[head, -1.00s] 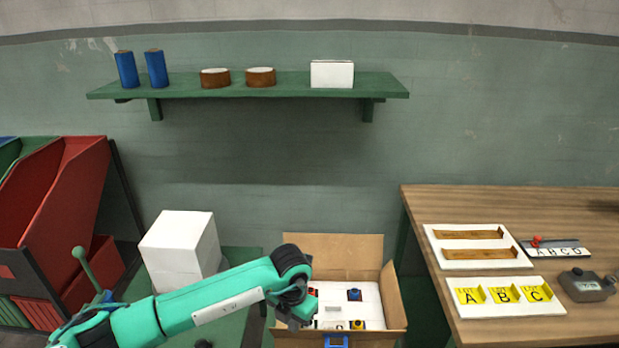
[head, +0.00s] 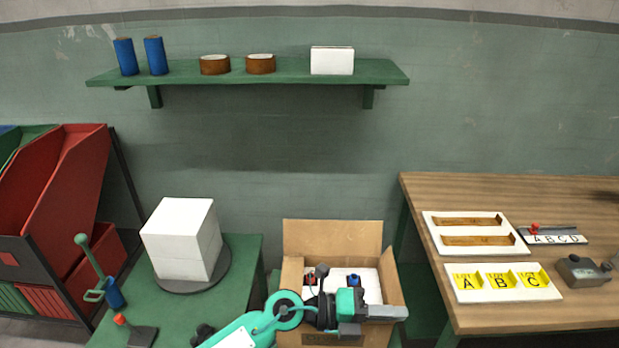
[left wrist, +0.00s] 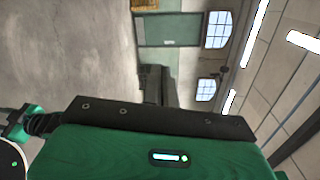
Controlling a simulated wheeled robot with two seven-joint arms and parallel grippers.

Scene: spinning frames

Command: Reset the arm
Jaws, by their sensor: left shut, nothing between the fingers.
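My left arm comes in from the bottom of the head view, teal with dark joints. My left gripper (head: 402,313) points to the right, in front of the open cardboard box (head: 333,238) as seen from the head. It is shut and nothing is seen in it. The arm hides part of the box's inside, where a white tray with a blue piece (head: 353,280) shows. The left wrist view shows my green wrist housing and the dark gripper (left wrist: 153,84) against the room. My right gripper is not in view.
A green table (head: 245,258) at left bears a white block (head: 180,240) on a dark round base. A green shelf (head: 240,72) hangs behind.

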